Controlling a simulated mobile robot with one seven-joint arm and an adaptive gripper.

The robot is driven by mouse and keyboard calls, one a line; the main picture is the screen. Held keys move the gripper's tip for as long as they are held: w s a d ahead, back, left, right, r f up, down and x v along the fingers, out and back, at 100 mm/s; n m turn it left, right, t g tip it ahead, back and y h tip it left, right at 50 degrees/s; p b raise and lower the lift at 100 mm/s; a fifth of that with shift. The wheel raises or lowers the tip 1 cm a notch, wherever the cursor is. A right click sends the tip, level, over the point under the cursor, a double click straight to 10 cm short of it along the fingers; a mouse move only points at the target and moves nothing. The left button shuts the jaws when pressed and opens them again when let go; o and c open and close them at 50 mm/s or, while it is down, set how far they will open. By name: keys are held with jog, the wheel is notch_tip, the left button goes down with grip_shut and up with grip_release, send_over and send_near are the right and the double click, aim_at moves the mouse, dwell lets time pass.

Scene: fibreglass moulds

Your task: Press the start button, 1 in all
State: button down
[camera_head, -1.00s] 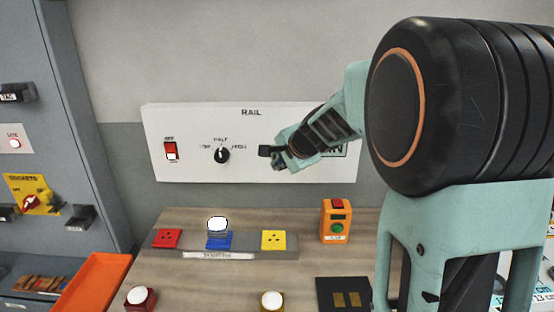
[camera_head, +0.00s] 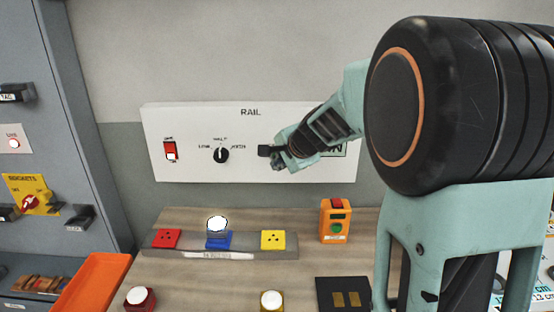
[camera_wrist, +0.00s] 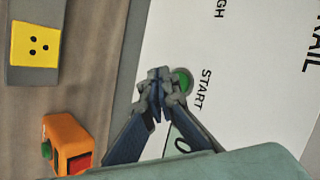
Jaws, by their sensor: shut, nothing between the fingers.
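The start button is a green round button (camera_wrist: 184,80) on the white RAIL panel (camera_head: 200,120), beside the printed word START in the wrist view. In the head view my gripper and arm hide it. My gripper (camera_head: 268,152) is shut and empty, in front of the right half of the panel. In the wrist view its closed fingertips (camera_wrist: 156,78) lie just left of the green button and cover part of its edge. I cannot tell whether they touch the button or the panel.
The panel also bears a red rocker switch (camera_head: 170,150) and a black rotary knob (camera_head: 221,155). Below, the wooden bench (camera_head: 200,285) holds an orange box (camera_head: 336,226) with red and green buttons, and a strip with coloured sockets (camera_head: 273,240). An orange tray (camera_head: 92,285) stands left.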

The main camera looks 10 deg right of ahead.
jog(key=shift+w, duration=0.15)
jog(key=shift+w+d, duration=0.1)
jog(key=shift+w, duration=0.2)
jog(key=shift+w+d, duration=0.1)
jog(key=shift+w, duration=0.3)
dwell(0.8)
jog(key=shift+s, duration=0.8)
jog(key=s, duration=0.2)
jog(key=s+a+b, duration=0.1)
jog(key=s, duration=0.2)
jog(key=shift+a, duration=0.15)
dwell(0.6)
